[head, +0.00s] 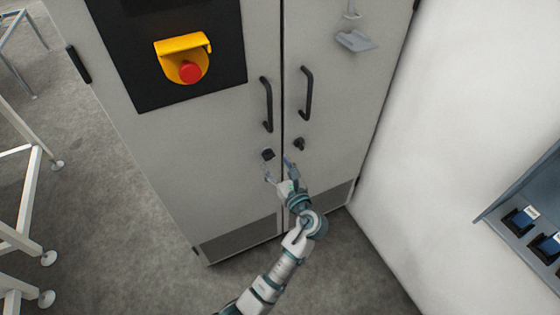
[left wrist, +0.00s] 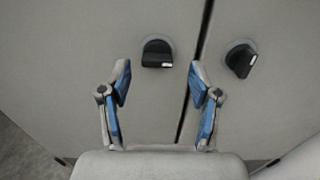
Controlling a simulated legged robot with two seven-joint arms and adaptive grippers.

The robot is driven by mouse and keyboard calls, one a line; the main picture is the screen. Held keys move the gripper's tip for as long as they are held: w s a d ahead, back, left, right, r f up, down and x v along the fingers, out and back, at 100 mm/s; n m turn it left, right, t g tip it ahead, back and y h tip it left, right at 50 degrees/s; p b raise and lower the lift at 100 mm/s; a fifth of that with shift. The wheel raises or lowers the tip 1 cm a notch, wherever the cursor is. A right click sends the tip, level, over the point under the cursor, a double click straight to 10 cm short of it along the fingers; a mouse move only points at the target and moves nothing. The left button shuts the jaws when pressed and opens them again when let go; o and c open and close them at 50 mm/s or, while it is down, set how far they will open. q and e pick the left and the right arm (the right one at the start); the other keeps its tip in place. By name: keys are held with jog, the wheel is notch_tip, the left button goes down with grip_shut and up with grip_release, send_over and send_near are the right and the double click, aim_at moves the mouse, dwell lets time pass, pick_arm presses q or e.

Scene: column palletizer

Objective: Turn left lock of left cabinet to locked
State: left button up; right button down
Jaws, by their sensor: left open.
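The cabinet (head: 210,140) has two doors, each with a black rotary lock below its handle. The left lock (head: 267,154) is a black knob on the left door; in the left wrist view (left wrist: 157,54) its white mark points to the lower right and its grip lies about level. The right lock (head: 299,144) shows tilted in the left wrist view (left wrist: 240,60). My left gripper (head: 278,168) is open and empty just below the left lock, with its fingers (left wrist: 160,80) spread to either side and apart from the knob. My right gripper is not in view.
Black handles (head: 267,104) stand out above the locks. A red emergency button (head: 190,71) under a yellow guard sits at upper left. A white wall (head: 440,140) stands right of the cabinet, and white frames (head: 30,190) stand at left.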

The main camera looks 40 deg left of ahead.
aim_at(271, 158)
pick_arm(q)
jog(key=x, duration=0.3)
jog(key=shift+s+a+f, duration=0.1)
jog(key=shift+a+f, duration=0.2)
jog(key=shift+a, duration=0.1)
jog(key=shift+d+r, duration=0.3)
jog(key=shift+d, duration=0.3)
jog(key=shift+c, duration=1.4)
jog(key=shift+r, duration=0.1)
jog(key=c, duration=0.8)
jog(key=shift+a, duration=0.25)
jog(key=shift+c, duration=0.3)
